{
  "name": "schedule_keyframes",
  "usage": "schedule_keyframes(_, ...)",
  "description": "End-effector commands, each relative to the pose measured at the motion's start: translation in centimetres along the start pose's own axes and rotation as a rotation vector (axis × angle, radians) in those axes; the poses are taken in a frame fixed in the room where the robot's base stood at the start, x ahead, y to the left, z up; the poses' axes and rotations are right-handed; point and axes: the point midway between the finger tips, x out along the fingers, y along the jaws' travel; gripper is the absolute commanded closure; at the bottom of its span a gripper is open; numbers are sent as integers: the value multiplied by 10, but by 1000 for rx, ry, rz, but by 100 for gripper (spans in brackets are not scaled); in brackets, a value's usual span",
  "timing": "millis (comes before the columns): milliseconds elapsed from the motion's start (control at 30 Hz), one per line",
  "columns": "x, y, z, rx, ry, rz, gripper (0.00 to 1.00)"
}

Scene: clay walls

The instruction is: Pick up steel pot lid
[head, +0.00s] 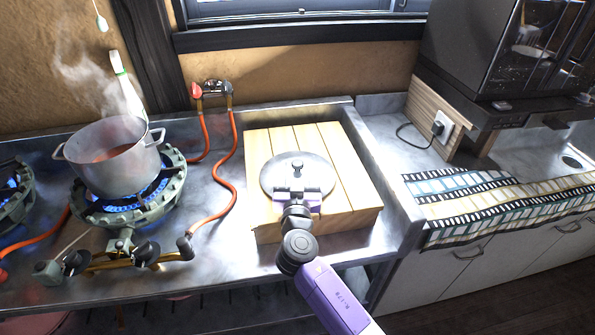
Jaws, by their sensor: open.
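The steel pot lid (274,177) is a flat round grey disc with a small knob (297,165) on top. It lies on a slatted wooden board (350,188) in the middle of the head view. My gripper (297,190) is open over the near part of the lid, just on the near side of the knob. It hides part of the lid's near edge. I cannot tell whether the fingers touch the lid.
A steaming pot (112,160) stands on a lit gas burner (135,207) at the left, with orange hoses (232,160) between it and the board. A raised counter edge (385,165) is right of the board. A film-strip patterned cloth (490,200) lies farther right.

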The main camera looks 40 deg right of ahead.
Motion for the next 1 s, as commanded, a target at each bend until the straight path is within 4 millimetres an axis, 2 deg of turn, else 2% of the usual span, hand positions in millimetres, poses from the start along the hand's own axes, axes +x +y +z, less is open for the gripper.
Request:
schedule_keyframes(267,4,0,1,0,0,-1,45)
schedule_keyframes(367,4,0,1,0,0,-1,60)
schedule_keyframes(567,4,0,1,0,-1,-1,100)
schedule_keyframes(1000,4,0,-4,1,1,-1,100)
